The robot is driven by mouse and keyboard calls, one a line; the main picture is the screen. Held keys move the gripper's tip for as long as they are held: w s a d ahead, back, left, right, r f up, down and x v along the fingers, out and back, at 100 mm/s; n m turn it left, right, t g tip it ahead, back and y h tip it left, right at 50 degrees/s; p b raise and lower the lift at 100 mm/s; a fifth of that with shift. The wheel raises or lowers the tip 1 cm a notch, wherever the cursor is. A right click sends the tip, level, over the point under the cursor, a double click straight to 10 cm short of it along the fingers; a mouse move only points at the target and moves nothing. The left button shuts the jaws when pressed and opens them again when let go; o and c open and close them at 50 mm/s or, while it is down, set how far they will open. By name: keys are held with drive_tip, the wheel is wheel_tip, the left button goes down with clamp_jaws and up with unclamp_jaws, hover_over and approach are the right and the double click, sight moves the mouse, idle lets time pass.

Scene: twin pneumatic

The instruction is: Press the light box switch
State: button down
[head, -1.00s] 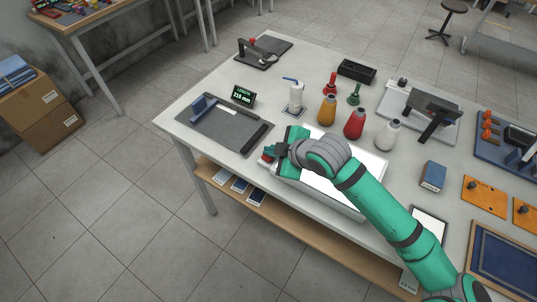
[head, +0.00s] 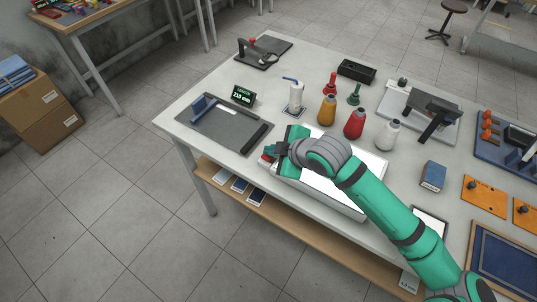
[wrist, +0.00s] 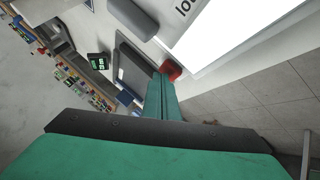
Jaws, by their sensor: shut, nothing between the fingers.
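The light box (head: 335,190) lies on the table, its top panel bright white, partly hidden under my arm. In the wrist view the bright panel (wrist: 235,25) fills the upper right. A red switch (wrist: 174,68) sits at the box's near-left end; it shows in the head view as a small red patch (head: 267,158). My gripper (head: 271,152) is at that end of the box. In the wrist view its shut, empty fingers (wrist: 168,84) reach up to the red switch and partly cover it. I cannot tell whether they touch it.
A dark mat (head: 210,128) with a gauge lies left of the box, beside a small display (head: 243,95). Yellow (head: 327,110), red (head: 354,124) and white (head: 388,135) bottles stand close behind the box. A blue box (head: 433,176) is to the right.

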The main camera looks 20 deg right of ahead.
drive_tip(key=shift+r, duration=3)
drive_tip(key=shift+f, duration=0.1)
